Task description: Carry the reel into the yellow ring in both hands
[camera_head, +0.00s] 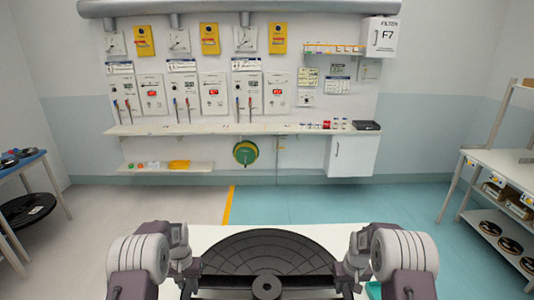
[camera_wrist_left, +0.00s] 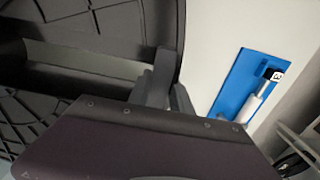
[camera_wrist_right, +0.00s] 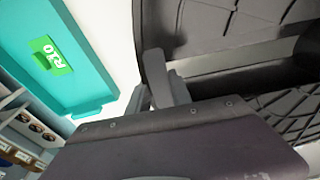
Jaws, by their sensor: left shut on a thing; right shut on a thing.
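The large black reel (camera_head: 265,249) with a ribbed round face and a central hub lies in front of me over a white table (camera_head: 209,235). My left gripper (camera_head: 192,268) is shut on the reel's left edge, and its fingers also show at the rim in the left wrist view (camera_wrist_left: 163,88). My right gripper (camera_head: 346,268) is shut on the right edge, and its fingers show at the rim in the right wrist view (camera_wrist_right: 160,88). I cannot tell whether the reel touches the table. I cannot make out a yellow ring in any view.
A blue tray (camera_wrist_left: 230,88) with a small tool lies left of the reel; a teal tray (camera_wrist_right: 90,75) with a green label lies right. Shelving with reels (camera_head: 490,170) stands at right, a blue-topped table (camera_head: 25,163) at left. Open floor (camera_head: 300,203) with a yellow line (camera_head: 228,205) lies ahead.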

